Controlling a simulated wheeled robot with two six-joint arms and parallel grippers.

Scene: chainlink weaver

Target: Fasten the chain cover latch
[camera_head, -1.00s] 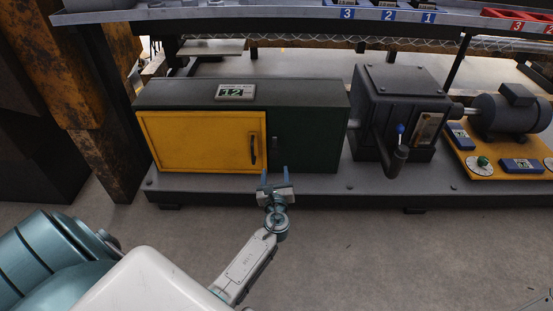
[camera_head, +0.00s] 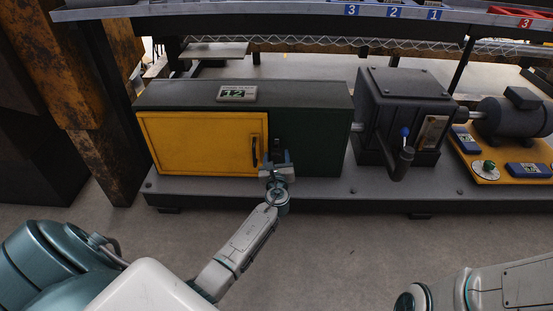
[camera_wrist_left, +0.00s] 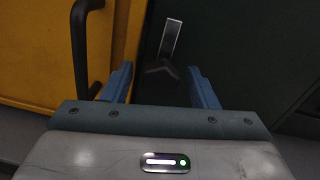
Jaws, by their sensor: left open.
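The chain cover is a long box with a yellow door (camera_head: 195,143) at left and a dark green panel (camera_head: 318,142) at right. The door looks closed, with a black bar handle (camera_head: 255,152) near its right edge; the handle also shows in the left wrist view (camera_wrist_left: 78,45). The latch (camera_wrist_left: 170,40), a bright metal strip above a dark base, sits on the green panel right of the handle. My left gripper (camera_head: 275,157) is open in front of the latch, its blue fingers on either side of the dark base in the wrist view. Contact is unclear. My right gripper is out of view.
A grey gearbox (camera_head: 405,105) with a blue-tipped lever (camera_head: 404,133) stands right of the cover. Beyond it a motor (camera_head: 515,117) sits on a yellow plate. A shelf with numbered bins runs above. The floor in front is clear.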

